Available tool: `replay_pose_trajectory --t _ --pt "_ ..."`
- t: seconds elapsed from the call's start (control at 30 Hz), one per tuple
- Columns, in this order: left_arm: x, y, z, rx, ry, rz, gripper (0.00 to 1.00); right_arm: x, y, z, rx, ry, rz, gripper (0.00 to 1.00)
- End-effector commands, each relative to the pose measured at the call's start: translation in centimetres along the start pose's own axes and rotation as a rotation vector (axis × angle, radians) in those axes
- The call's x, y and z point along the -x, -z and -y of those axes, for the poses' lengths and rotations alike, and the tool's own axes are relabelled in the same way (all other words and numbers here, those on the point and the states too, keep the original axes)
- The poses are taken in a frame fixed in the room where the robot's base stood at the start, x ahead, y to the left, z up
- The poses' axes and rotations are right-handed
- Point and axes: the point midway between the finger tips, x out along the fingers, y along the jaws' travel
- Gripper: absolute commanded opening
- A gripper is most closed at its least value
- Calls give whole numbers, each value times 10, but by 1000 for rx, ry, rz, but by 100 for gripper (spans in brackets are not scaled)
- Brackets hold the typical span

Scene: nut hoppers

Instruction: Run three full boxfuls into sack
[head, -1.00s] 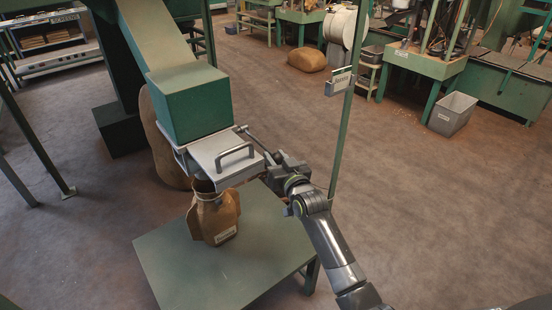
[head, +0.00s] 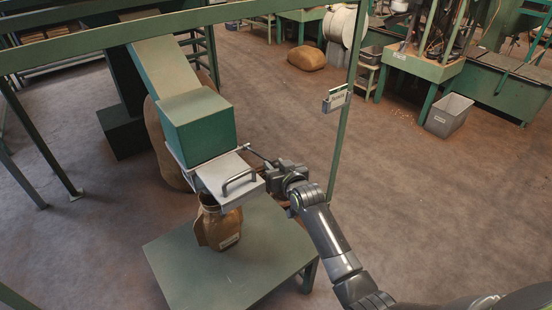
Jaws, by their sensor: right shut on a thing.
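A green chute slopes down to a green box-shaped hopper end (head: 200,128) left of centre. Below it is a pale metal box (head: 225,178) with a dark bar handle on top. A brown sack (head: 216,226) with a small label stands upright on the green table, its mouth under the metal box. My right gripper (head: 272,170) is at the right side of the box, shut on a thin dark lever (head: 256,155) that runs to the box. The fingertips are small and partly hidden. The inside of the box and sack is hidden. My left gripper is not in view.
A green table (head: 230,275) carries the sack. A green post with a label holder (head: 335,100) rises just right of my right arm. A large brown sack (head: 165,150) stands behind the chute. The floor to the right is clear up to a grey bin (head: 449,117).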

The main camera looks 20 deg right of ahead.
Motion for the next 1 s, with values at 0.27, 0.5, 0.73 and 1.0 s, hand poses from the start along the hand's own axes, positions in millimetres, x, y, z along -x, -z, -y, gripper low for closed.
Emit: replay_pose_trajectory --t 0.27,0.5,0.73,1.0 --pt "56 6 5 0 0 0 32 2 30 4 28 -19 122 0" --pt "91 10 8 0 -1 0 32 0 49 8 54 -36 235 0" --pt "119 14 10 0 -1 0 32 -6 70 13 85 -56 359 0" --pt "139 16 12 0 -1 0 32 -21 101 21 87 -56 364 0"
